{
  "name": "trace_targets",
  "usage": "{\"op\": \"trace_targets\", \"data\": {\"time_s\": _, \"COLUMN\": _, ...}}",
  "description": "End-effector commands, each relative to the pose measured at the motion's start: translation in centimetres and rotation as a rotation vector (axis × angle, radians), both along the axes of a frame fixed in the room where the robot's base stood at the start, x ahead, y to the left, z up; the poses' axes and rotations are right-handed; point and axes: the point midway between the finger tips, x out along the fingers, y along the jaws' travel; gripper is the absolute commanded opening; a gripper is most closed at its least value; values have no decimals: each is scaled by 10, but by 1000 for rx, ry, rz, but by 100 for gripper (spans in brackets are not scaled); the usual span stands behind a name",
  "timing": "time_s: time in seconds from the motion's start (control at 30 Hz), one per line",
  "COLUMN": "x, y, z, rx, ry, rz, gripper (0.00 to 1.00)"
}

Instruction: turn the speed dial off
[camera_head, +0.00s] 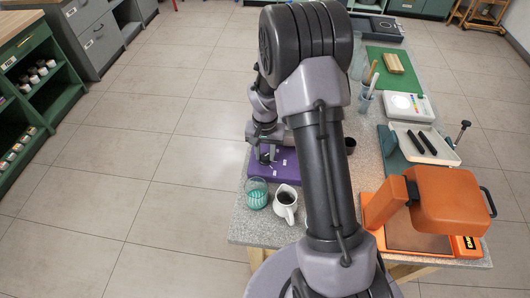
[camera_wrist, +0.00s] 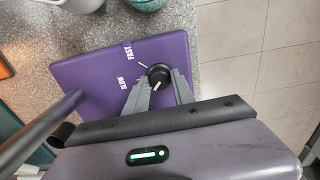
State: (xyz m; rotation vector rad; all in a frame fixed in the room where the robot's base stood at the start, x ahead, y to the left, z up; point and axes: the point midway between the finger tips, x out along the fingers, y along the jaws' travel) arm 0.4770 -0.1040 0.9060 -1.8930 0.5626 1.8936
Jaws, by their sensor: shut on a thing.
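The speed dial (camera_wrist: 159,74) is a round black knob with a white pointer mark, on a purple panel (camera_wrist: 95,75) lettered FAST and SLOW in white. In the wrist view, my gripper (camera_wrist: 160,86) has its two grey fingers on either side of the dial, shut on it. A short white line lies on the panel by the knob. In the head view, the purple panel (camera_head: 288,172) lies near the left edge of the table, with my gripper (camera_head: 266,153) over it. The dial is too small to make out there.
A glass with teal contents (camera_head: 257,194) and a white jug of dark liquid (camera_head: 286,203) stand just in front of the panel. An orange press (camera_head: 448,198) and a white tray (camera_head: 437,147) are to the right. The floor left of the table is clear.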

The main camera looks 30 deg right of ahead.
Motion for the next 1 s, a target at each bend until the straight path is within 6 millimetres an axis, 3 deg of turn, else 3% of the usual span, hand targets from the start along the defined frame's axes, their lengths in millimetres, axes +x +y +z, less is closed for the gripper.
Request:
{"op": "trace_targets", "data": {"time_s": 0.3, "x": 1, "y": 0, "z": 0, "rx": -1, "ry": -2, "rz": 2, "gripper": 0}}
{"op": "trace_targets", "data": {"time_s": 0.33, "x": 1, "y": 0, "z": 0, "rx": -1, "ry": -2, "rz": 2, "gripper": 36}}
{"op": "trace_targets", "data": {"time_s": 0.4, "x": 1, "y": 0, "z": 0, "rx": -1, "ry": -2, "rz": 1, "gripper": 50}}
{"op": "trace_targets", "data": {"time_s": 0.43, "x": 1, "y": 0, "z": 0, "rx": -1, "ry": -2, "rz": 1, "gripper": 52}}
{"op": "trace_targets", "data": {"time_s": 0.77, "x": 0, "y": 0, "z": 4, "rx": -1, "ry": -1, "rz": 0, "gripper": 52}}
{"op": "trace_targets", "data": {"time_s": 0.87, "x": 1, "y": 0, "z": 19, "rx": -1, "ry": -3, "rz": 0, "gripper": 52}}
{"op": "trace_targets", "data": {"time_s": 1.0, "x": 1, "y": 0, "z": 59, "rx": -2, "ry": -5, "rz": 0, "gripper": 52}}
